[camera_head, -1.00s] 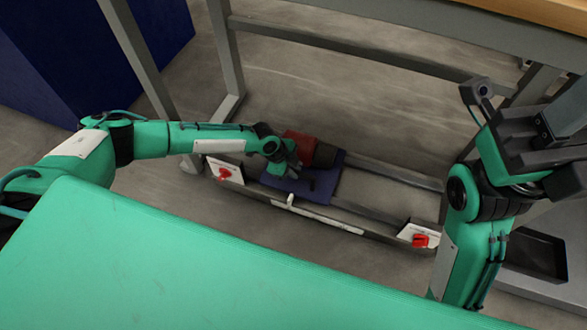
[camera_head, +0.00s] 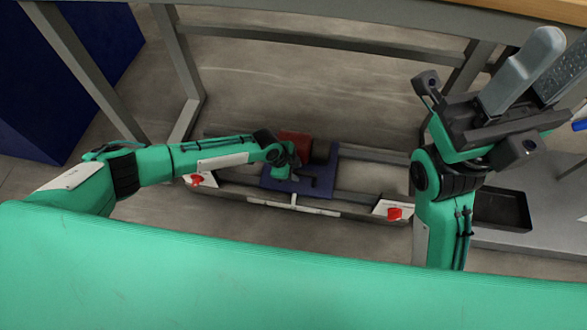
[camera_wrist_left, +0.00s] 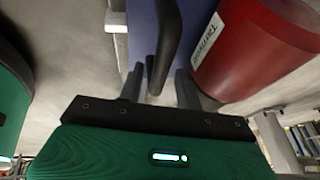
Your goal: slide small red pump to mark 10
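The small red pump (camera_head: 296,146) sits on a blue carriage plate (camera_head: 325,188) on low rails. In the left wrist view the pump (camera_wrist_left: 255,50) is a red cylinder with a white label at the upper right. A white pointer (camera_head: 293,199) on the carriage stands near the middle of the white scale strip (camera_head: 270,203); its marks are too small to read. My left gripper (camera_head: 292,166) is at the carriage, beside the pump. In the left wrist view its fingers (camera_wrist_left: 158,86) are apart, with a black handle (camera_wrist_left: 168,40) between them and gaps showing. My right gripper (camera_head: 543,78) is open, empty and raised.
Red knobs on white plates stand at the left end (camera_head: 196,180) and right end (camera_head: 394,214) of the rail. A dark tray (camera_head: 503,210) lies at the right. Grey frame legs (camera_head: 178,75) rise behind the rails. The rail right of the carriage is clear.

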